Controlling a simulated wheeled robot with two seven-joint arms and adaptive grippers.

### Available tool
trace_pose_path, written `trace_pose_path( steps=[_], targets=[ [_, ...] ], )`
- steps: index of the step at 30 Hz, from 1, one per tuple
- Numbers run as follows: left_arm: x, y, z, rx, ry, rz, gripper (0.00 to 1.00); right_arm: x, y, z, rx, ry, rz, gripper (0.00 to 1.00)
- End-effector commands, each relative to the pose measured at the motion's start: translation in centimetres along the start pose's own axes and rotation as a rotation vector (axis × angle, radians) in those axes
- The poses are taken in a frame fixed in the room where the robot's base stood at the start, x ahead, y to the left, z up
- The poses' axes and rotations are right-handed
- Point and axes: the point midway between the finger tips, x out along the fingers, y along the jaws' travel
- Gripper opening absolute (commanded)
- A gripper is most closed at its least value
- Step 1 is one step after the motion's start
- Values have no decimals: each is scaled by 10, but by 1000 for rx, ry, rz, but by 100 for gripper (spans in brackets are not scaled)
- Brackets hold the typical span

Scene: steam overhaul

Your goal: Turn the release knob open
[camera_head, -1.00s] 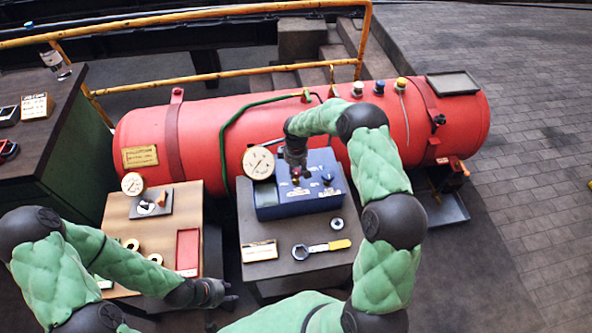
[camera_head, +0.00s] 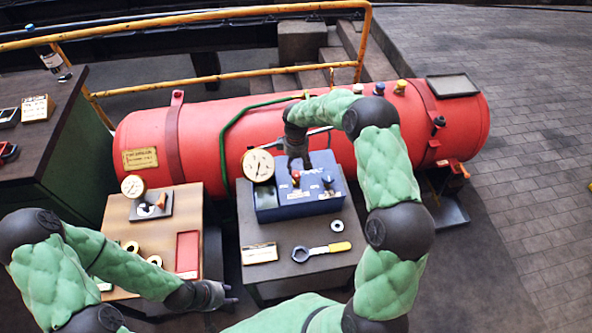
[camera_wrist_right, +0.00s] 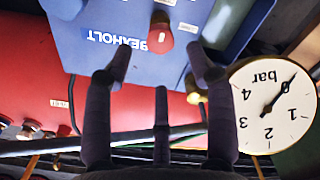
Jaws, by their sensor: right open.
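A blue box (camera_head: 282,208) stands on the small grey-topped table. A red knob (camera_head: 296,177) and a dark blue knob (camera_head: 328,181) sit on its top face. Their labels are too small to read, so I cannot tell which is the release knob. My right gripper (camera_head: 298,163) is just behind and above the red knob. In the right wrist view its fingers (camera_wrist_right: 160,57) are spread and empty, with the red knob (camera_wrist_right: 159,39) ahead between the fingertips, apart from them. A blue knob (camera_wrist_right: 63,7) is cut off at upper left. My left gripper (camera_head: 226,293) hangs low near the wooden table.
A round gauge (camera_head: 258,166) stands at the box's left corner, close to my right gripper in the wrist view (camera_wrist_right: 272,105). A yellow-handled wrench (camera_head: 322,250), a ring (camera_head: 337,226) and a card (camera_head: 260,253) lie in front. The red boiler (camera_head: 200,145) is behind.

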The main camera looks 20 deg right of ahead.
Motion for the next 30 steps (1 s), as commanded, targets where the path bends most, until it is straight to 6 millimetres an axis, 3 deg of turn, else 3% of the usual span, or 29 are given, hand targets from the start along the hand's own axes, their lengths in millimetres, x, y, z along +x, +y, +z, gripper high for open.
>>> trace_pose_path(
  steps=[6, 12, 30],
  targets=[
    [0, 0, 0, 0, 0, 0, 40, -40, 0, 0, 0, 2, 1, 56],
    [0, 0, 0, 0, 0, 0, 40, -58, 0, 0, -2, -1, 0, 56],
    [0, 0, 0, 0, 0, 0, 40, -62, 0, 0, -1, -2, -1, 56]
  ],
)
